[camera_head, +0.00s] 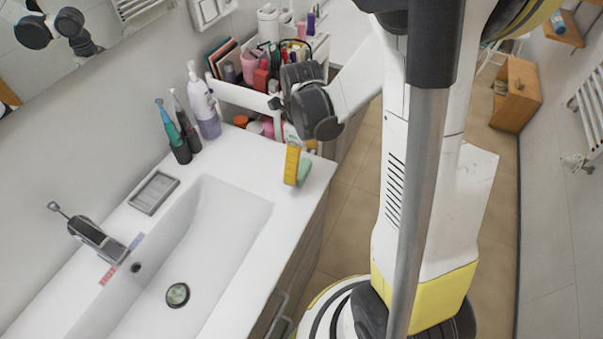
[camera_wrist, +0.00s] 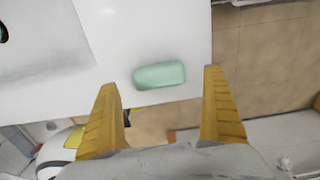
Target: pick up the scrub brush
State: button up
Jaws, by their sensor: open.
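A pale green rounded block, which I take for the scrub brush (camera_head: 304,172), lies on the white counter near its right edge. In the wrist view the scrub brush (camera_wrist: 159,75) lies between the two yellow fingertips, a little ahead of them, with a gap on each side. My gripper (camera_head: 292,168) points down over the counter edge, open and empty, and its yellow finger hides part of the brush in the head view. The two open fingers also frame the wrist view (camera_wrist: 161,81). I cannot tell how far above the counter the tips are.
A white sink basin (camera_head: 200,240) with a tap (camera_head: 98,240) lies to the left. A soap dish (camera_head: 154,192), electric toothbrushes (camera_head: 175,135) and a purple bottle (camera_head: 205,105) stand behind. A crowded cosmetics cart (camera_head: 232,94) is at the back, close to my wrist.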

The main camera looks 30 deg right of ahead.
aim_at(301, 168)
notch_tip(301, 168, down, 4)
jog(key=shift+r+b, duration=0.25)
jog(key=shift+b, duration=0.2)
jog(key=c, duration=1.3)
jog(key=shift+r, duration=0.15)
jog(key=shift+r+p, duration=0.35)
jog(key=shift+r, duration=0.25)
notch_tip(301, 168, up, 3)
jog(key=shift+s+r+p, duration=0.1)
jog(key=shift+p, duration=0.6)
jog(key=s+d+r+p, duration=0.1)
jog(key=s+d+r, duration=0.1)
jog(key=d, duration=0.1)
jog(key=s+d+r+p, duration=0.1)
jog(key=d+r, duration=0.1)
jog(key=d, duration=0.1)
jog(key=s+d+r+p, duration=0.1)
jog(key=s+d+r, duration=0.1)
jog(key=d, duration=0.2)
jog(key=shift+s+d+r, duration=0.1)
jog(key=shift+s+r, duration=0.15)
jog(key=shift+s, duration=0.05)
